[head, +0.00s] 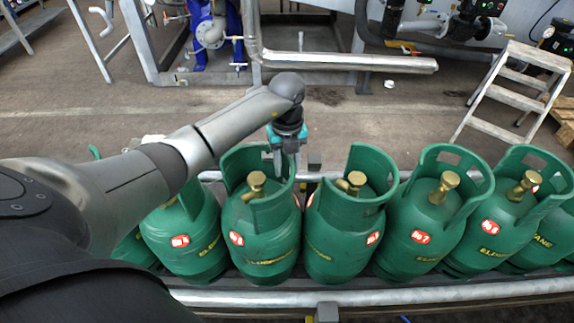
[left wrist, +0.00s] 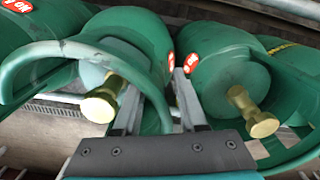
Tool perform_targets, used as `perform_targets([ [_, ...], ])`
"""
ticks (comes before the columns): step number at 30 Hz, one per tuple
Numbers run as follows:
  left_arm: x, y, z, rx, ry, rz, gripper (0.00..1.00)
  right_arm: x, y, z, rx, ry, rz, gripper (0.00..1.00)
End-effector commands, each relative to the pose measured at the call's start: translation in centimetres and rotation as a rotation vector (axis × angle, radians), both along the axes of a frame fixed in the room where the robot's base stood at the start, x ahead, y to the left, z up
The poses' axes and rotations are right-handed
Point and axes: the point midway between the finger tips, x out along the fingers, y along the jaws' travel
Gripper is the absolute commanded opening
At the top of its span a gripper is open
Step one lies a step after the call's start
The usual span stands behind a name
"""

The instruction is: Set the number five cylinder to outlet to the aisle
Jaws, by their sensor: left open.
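A row of green gas cylinders with brass valves and open collars stands on the conveyor (head: 380,296). My left gripper (head: 281,163) is open, pointing down at the right rear of the collar of the cylinder (head: 262,228) left of centre. In the left wrist view, the fingers (left wrist: 155,85) are spread by this cylinder's collar rim (left wrist: 158,78), beside its valve (left wrist: 103,100); whether they straddle the rim is unclear. The neighbouring cylinder (head: 340,235) is close on the right. Red labels are on the cylinders; the number on the one at the gripper is too small to read surely.
More cylinders stand close on both sides, one (head: 185,245) partly behind my left arm and others (head: 425,220) to the right. A step ladder (head: 515,95) stands at the back right. The aisle floor (head: 400,125) behind the conveyor is mostly clear.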

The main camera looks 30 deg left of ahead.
Motion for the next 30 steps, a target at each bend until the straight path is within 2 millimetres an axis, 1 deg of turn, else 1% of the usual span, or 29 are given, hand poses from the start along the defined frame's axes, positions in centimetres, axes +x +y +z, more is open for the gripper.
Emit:
perform_targets([
  [1,-0.01,-0.01,-0.42,0.0,0.0,0.0,0.38,0.0,-0.2,-0.49,-0.005,0.007,0.003,0.41],
  [11,-0.02,0.02,-0.5,0.001,0.001,0.0,0.01,0.01,-0.16,-0.5,-0.005,0.004,0.005,0.41],
  [30,-0.13,0.18,-0.63,0.003,0.004,0.0,0.0,0.01,-0.08,-0.52,-0.004,0.004,0.006,0.41],
])
